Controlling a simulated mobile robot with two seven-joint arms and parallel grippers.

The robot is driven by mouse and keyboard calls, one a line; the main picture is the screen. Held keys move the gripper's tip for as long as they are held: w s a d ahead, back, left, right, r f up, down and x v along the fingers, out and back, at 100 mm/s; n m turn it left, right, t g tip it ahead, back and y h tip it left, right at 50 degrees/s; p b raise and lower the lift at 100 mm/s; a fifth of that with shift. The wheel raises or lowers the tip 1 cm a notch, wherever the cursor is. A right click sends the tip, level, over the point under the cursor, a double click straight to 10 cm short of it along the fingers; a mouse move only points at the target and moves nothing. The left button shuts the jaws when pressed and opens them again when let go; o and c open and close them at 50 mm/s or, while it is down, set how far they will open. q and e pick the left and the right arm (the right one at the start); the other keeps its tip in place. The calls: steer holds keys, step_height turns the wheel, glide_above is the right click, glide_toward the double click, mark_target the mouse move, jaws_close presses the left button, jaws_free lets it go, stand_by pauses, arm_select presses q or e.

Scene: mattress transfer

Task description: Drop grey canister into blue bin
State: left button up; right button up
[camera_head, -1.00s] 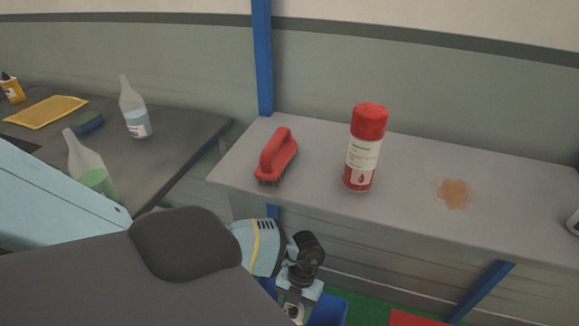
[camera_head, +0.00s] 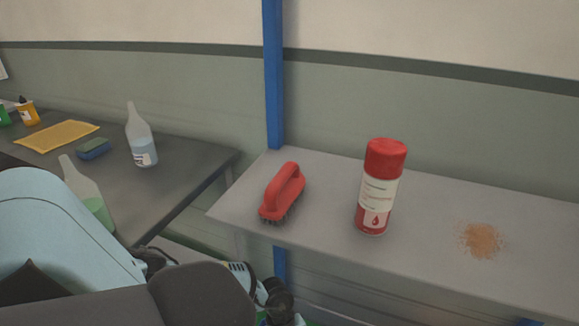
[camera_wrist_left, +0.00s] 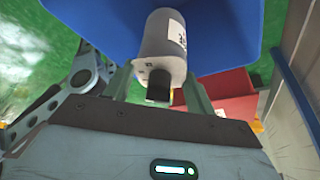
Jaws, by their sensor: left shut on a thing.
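The grey canister (camera_wrist_left: 163,48), pale with a white label and a dark cap, is between the fingers of my left gripper (camera_wrist_left: 158,86) in the left wrist view. The gripper is shut on it. The blue bin (camera_wrist_left: 225,30) shows behind and around the canister in that view. The canister appears over the bin, but the gap between them is hard to judge. In the head view my left wrist (camera_head: 277,300) is cut off at the bottom edge, and the canister is hidden there. My right gripper is in neither view.
A red bin (camera_wrist_left: 222,92) is beside the blue bin. A grey shelf (camera_head: 420,215) holds a red brush (camera_head: 283,192), a red-and-white spray can (camera_head: 380,187) and a brown powder spill (camera_head: 482,240). A dark table (camera_head: 185,180) at left holds bottles, a sponge and a yellow cloth.

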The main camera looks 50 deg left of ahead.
arm_select(q)
step_height(320, 180, down, 3)
steer(key=b, duration=0.2)
steer(key=shift+s+f+b, duration=0.1)
steer(key=shift+b, duration=0.25)
steer(key=shift+f+b, duration=0.7)
steer(key=shift+b, duration=0.1)
steer(key=shift+f+b, duration=0.25)
steer(key=shift+b, duration=0.05)
steer(key=shift+r, duration=0.1)
steer(key=o, duration=1.4)
